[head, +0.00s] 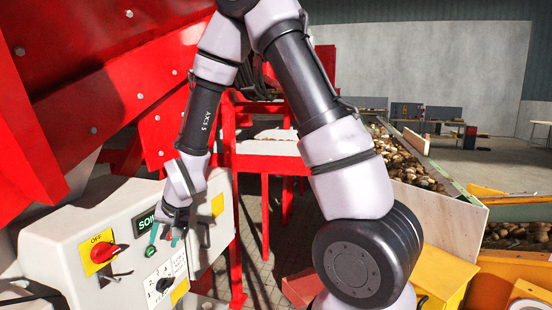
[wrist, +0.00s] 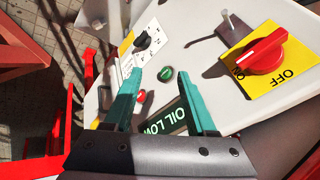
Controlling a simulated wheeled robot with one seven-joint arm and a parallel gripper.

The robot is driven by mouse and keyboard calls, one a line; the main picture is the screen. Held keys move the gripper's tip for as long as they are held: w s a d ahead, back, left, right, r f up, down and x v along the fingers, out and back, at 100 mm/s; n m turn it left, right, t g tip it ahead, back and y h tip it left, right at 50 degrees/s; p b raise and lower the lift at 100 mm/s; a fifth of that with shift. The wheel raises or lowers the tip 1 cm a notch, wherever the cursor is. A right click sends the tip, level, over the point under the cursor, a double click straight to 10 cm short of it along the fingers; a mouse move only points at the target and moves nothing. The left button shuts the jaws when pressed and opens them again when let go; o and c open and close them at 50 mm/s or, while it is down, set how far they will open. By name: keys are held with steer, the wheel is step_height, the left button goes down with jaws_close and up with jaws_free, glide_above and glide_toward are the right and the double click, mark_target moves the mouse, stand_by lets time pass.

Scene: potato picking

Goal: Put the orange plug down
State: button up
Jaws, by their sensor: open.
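I see no orange plug in either view, neither between my fingers nor on the surfaces in sight. My gripper (head: 164,238) is in front of the grey control box (head: 95,225) at the left of the head view. In the wrist view my gripper (wrist: 150,74) has its two teal fingers apart with nothing held between them. The fingertips are near a green button (wrist: 167,74) and a red button (wrist: 141,94) on the panel. I cannot tell whether they touch it.
The panel has a red knob (wrist: 265,55) on a yellow plate, a black knob (wrist: 141,43) and a dark label (wrist: 168,120). Red machinery (head: 90,80) rises above the box. A conveyor with potatoes (head: 408,162) runs at the right.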

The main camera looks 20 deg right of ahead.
steer(key=d+r+m, duration=0.1)
steer(key=d+r, duration=0.9)
steer(key=r, duration=0.4)
steer(key=s+d+r+m+t+h, duration=0.1)
steer(key=s+d+r+m+t, duration=0.1)
steer(key=s+d+r, duration=1.3)
steer(key=shift+s+d+h, duration=0.15)
steer(key=shift+s+h, duration=0.15)
steer(key=shift+s, duration=0.65)
